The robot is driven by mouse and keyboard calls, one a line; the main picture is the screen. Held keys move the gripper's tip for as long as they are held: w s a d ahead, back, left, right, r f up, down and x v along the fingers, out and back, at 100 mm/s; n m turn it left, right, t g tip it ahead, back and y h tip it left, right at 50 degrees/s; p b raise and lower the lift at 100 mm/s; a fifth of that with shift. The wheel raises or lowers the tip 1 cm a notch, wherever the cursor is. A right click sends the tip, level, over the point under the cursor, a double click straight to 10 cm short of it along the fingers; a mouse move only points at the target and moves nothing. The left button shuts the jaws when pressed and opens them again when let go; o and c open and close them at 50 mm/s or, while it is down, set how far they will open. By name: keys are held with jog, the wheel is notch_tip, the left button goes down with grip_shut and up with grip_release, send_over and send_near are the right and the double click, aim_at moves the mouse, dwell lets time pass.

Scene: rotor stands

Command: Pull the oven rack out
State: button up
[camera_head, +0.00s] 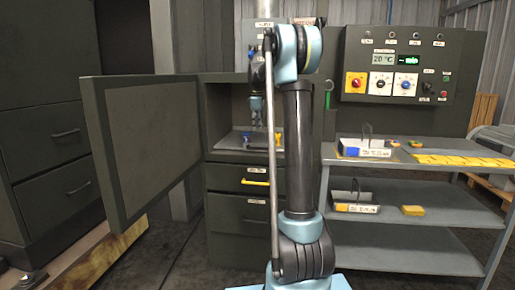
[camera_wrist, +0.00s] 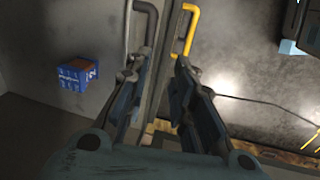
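The oven rack (camera_head: 232,141) is a grey tray low inside the open oven cavity. In the wrist view the grey rack surface (camera_wrist: 95,25) lies left of my gripper, with a blue box (camera_wrist: 79,73) on it. A grey bar handle (camera_wrist: 155,22) shows at its front edge, just beyond the fingertips. My gripper (camera_wrist: 162,68) is open and points down, its fingers apart with nothing seen held between them. In the head view my gripper (camera_head: 257,112) hangs in front of the cavity, above the rack; my arm hides the cavity's right part.
The oven door (camera_head: 145,140) stands wide open on the left. A drawer with a yellow handle (camera_head: 255,183) is below the cavity; this handle (camera_wrist: 190,32) also shows right of the fingers. A shelf table (camera_head: 400,185) and control panel (camera_head: 410,65) are on the right.

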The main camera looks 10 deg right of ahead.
jog(key=shift+n, duration=0.3)
jog(key=w+f, duration=0.1)
jog(key=f, duration=0.3)
jog(key=w+f, duration=0.2)
jog(key=f, duration=0.2)
jog(key=w+f, duration=0.1)
jog(key=f, duration=0.3)
jog(key=shift+w+d+f, duration=0.1)
jog(key=shift+w+d, duration=0.15)
grip_shut()
